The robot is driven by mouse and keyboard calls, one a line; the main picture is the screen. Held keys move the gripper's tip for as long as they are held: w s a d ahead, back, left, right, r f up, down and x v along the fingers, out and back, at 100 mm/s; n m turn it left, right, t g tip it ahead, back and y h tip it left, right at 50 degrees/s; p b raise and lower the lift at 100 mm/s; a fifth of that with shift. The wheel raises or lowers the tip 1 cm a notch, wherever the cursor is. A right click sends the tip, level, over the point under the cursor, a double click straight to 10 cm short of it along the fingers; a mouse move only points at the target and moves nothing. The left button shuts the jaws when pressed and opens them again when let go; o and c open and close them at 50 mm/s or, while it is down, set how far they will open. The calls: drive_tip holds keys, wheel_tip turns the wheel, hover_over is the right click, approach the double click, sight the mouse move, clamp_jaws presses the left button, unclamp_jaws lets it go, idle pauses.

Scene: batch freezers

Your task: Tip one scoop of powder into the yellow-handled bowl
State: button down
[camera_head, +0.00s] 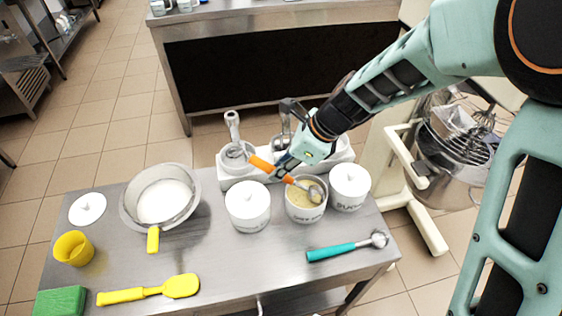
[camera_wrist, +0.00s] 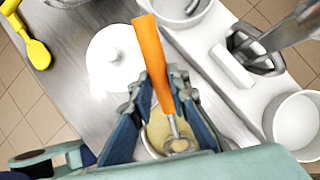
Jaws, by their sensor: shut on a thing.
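The yellow-handled bowl (camera_head: 127,207) is a wide metal bowl with a white content, on the left of the steel table; its yellow handle (camera_head: 153,239) points to the front. My gripper (camera_head: 284,171) is shut on an orange-handled scoop (camera_head: 268,166), which also shows in the wrist view (camera_wrist: 152,60). The scoop's metal head (camera_head: 315,193) is in the mouth of an open white canister (camera_head: 305,214) holding pale yellowish powder (camera_head: 300,197). Whether the head touches the powder, I cannot tell. In the wrist view the fingers partly hide the canister.
Lidded white canisters stand left (camera_head: 248,207) and right (camera_head: 350,186) of the open one. A teal-handled scoop (camera_head: 345,247), yellow spatula (camera_head: 150,289), yellow cup (camera_head: 74,248), loose lid (camera_head: 87,208) and green block (camera_head: 61,302) lie on the table. A white rack (camera_head: 230,180) stands behind.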

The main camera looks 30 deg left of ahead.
sight(263, 162)
drive_tip(key=shift+a+r+p, duration=0.2)
drive_tip(key=shift+r+p, duration=0.95)
drive_tip(key=shift+r, duration=0.05)
drive_tip(key=shift+a+r+p, duration=0.2)
drive_tip(key=shift+r+p, duration=0.95)
drive_tip(key=shift+r, duration=0.05)
drive_tip(key=shift+s+a+p, duration=0.1)
drive_tip(key=shift+p, duration=0.45)
drive_tip(key=h+p, duration=0.1)
drive_tip(key=p, duration=0.3)
drive_tip(key=shift+s+a+p, duration=0.1)
drive_tip(key=shift+a+p, duration=0.25)
drive_tip(key=shift+s+a+r+t+h+p, duration=0.15)
drive_tip(key=shift+a+t+h+p, duration=0.15)
drive_tip(key=shift+a+h+p, duration=0.6)
drive_tip(key=shift+d+f, duration=0.25)
drive_tip(key=shift+d, duration=0.05)
drive_tip(key=shift+a+r+h, duration=0.1)
drive_tip(key=shift+a+h, duration=0.2)
drive_tip(key=shift+h, duration=0.1)
